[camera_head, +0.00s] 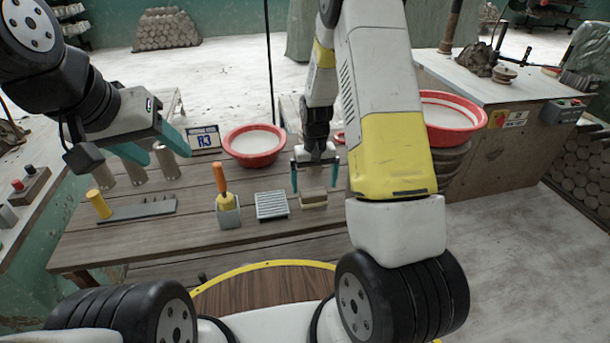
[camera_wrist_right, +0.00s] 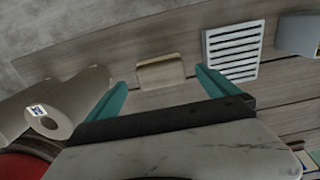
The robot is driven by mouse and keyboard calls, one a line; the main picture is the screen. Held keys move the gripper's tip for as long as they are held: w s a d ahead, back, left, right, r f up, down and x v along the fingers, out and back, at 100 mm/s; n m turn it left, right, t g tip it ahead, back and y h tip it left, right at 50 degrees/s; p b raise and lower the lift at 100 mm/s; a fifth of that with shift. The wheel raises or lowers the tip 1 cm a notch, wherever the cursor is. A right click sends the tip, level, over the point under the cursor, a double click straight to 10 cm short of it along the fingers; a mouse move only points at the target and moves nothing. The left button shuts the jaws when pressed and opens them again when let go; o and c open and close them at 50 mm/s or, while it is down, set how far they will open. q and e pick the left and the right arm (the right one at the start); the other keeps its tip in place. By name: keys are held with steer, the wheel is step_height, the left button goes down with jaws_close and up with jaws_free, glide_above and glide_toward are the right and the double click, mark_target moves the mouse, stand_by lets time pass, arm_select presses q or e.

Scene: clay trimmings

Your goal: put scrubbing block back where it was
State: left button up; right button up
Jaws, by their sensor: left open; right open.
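The scrubbing block (camera_head: 314,199) is a small tan block lying on the wooden table, to the right of a grey slatted rack (camera_head: 271,205). In the right wrist view the block (camera_wrist_right: 160,73) shows just beyond and between the fingertips, and the rack (camera_wrist_right: 234,50) is to its right. My right gripper (camera_head: 314,182) is open, pointing down over the block; its fingers look apart from it.
A small grey holder (camera_head: 228,215) with an orange-handled tool stands left of the rack. A red bowl (camera_head: 255,146) and a picture card (camera_head: 204,138) are behind. My right arm hides the table's right part.

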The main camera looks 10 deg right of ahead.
step_height(320, 180, up, 6)
steer(key=r, duration=0.1)
step_height(320, 180, up, 18)
steer(key=f+t+y, duration=0.1)
steer(key=t+y, duration=0.1)
steer(key=t, duration=0.1)
glide_above(314, 193)
steer(key=s+a, duration=0.1)
steer(key=s, duration=0.9)
steer(key=s+r+t, duration=0.1)
steer(key=s+r, duration=0.3)
steer(key=s, duration=0.3)
steer(key=s+a+r+t, duration=0.1)
steer(key=s+r+t, duration=0.1)
steer(key=s, duration=0.4)
steer(key=shift+v, duration=0.95)
